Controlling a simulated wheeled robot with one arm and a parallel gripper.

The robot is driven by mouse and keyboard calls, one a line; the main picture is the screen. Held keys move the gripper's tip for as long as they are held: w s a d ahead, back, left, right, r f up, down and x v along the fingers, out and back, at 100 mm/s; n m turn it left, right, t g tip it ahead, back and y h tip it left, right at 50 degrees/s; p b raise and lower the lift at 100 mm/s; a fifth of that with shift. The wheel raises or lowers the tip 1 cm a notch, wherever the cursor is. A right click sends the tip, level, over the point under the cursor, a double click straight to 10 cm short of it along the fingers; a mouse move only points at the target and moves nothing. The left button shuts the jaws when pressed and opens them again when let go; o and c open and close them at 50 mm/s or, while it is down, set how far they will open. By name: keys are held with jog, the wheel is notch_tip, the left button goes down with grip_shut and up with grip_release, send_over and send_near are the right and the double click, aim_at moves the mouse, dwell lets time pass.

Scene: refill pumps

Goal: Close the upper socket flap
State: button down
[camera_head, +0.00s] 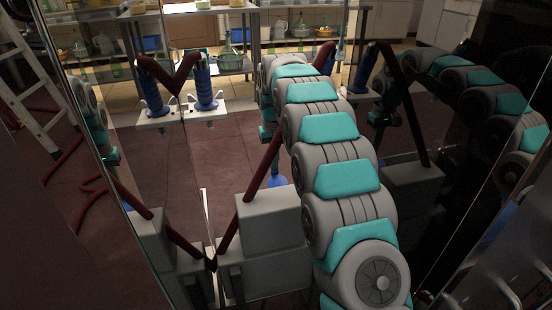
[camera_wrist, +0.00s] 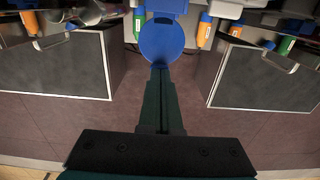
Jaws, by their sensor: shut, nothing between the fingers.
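A round blue disc (camera_wrist: 163,40), which looks like a socket flap, shows at the top middle of the wrist view. Its flat face is toward the camera, and a blue part (camera_wrist: 166,5) is above it. My gripper (camera_wrist: 160,69) is shut and empty, its dark fingers pointing up the picture. Its tips are at the lower edge of the disc; I cannot tell whether they touch it. The socket behind the disc cannot be made out.
Dark-fronted boxes (camera_wrist: 55,66) (camera_wrist: 265,75) flank the gripper in the wrist view. Orange (camera_wrist: 204,30) and green (camera_wrist: 139,24) bottles are near the disc. In the head view, blue pumps (camera_head: 205,88), a grey box (camera_head: 268,220), a ladder (camera_head: 32,85) and reflective panels surround my arm.

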jog(key=shift+w+a+f, duration=0.1)
jog(key=shift+w+f, duration=0.3)
jog(key=shift+f, duration=0.5)
jog(key=shift+w+a+f, duration=0.1)
jog(key=shift+w+f, duration=0.25)
jog(key=shift+f, duration=0.6)
jog(key=shift+w+a+f, duration=0.1)
jog(key=shift+w+f, duration=0.3)
jog(key=shift+f, duration=0.5)
jog(key=shift+s+b, duration=0.1)
jog(key=shift+b, duration=0.2)
